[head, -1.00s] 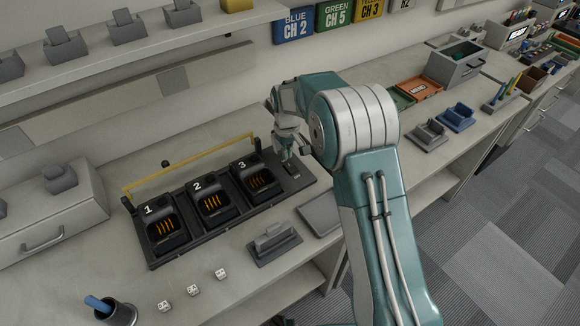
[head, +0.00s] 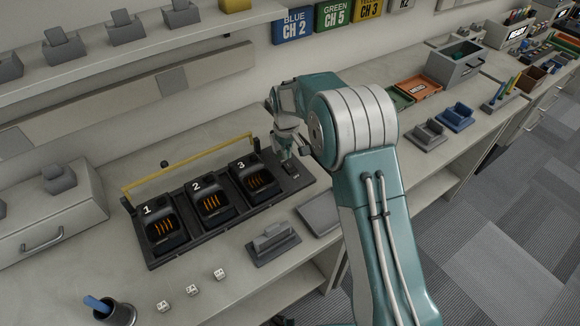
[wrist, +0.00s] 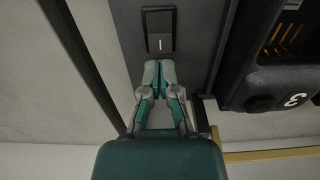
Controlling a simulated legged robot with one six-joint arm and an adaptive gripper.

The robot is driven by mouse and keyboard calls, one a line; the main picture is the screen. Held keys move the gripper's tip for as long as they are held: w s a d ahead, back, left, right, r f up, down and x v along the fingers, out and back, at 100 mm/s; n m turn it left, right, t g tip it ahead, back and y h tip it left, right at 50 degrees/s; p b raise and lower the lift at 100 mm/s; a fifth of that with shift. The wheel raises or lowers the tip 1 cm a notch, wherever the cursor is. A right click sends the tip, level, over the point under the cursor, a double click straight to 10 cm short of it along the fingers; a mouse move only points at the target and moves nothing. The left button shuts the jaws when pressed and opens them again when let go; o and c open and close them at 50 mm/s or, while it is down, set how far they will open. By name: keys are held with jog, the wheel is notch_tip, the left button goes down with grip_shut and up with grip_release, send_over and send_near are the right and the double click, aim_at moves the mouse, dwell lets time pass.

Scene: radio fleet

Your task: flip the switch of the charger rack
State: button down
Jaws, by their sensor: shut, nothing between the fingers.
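The charger rack (head: 296,184) is a long dark base on the bench with charger bays 1, 2 and 3, each with orange glowing bars. Its switch (wrist: 159,30) is a black rocker with a white line mark, set in the rack's end panel beside bay 3. My gripper (wrist: 158,66) is shut and empty, pointing at the panel, with its fingertips just below the switch in the wrist view. In the head view my gripper (head: 288,163) is over the rack's right end and largely hides the switch. I cannot tell whether the fingertips touch the panel.
A yellow bar (head: 188,168) runs along the rack's back edge. A grey cradle (head: 272,243) and small white dice (head: 191,290) lie in front of the rack. A grey drawer box (head: 50,215) stands at left. Trays and bins line the bench to the right.

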aim_at(286, 163)
jog(key=shift+f, duration=1.3)
dwell(0.7)
jog(key=shift+r, duration=3.55)
jog(key=s+d+r+m+t, duration=0.1)
jog(key=s+d+r+m, duration=0.1)
jog(key=s+d+r, duration=0.45)
jog(key=s+d+r+m+t, duration=0.15)
jog(key=s+d+r, duration=0.25)
jog(key=s+r, duration=0.5)
jog(key=s+d+r+m+t, duration=0.1)
jog(key=s+d, duration=0.2)
jog(key=s, duration=0.6)
jog(key=s+d+r+m+t, duration=0.2)
jog(key=s+d, duration=0.1)
jog(key=s, duration=0.6)
jog(key=shift+s+d+r, duration=0.2)
jog(key=shift+s+r, duration=0.05)
jog(key=shift+s, duration=0.15)
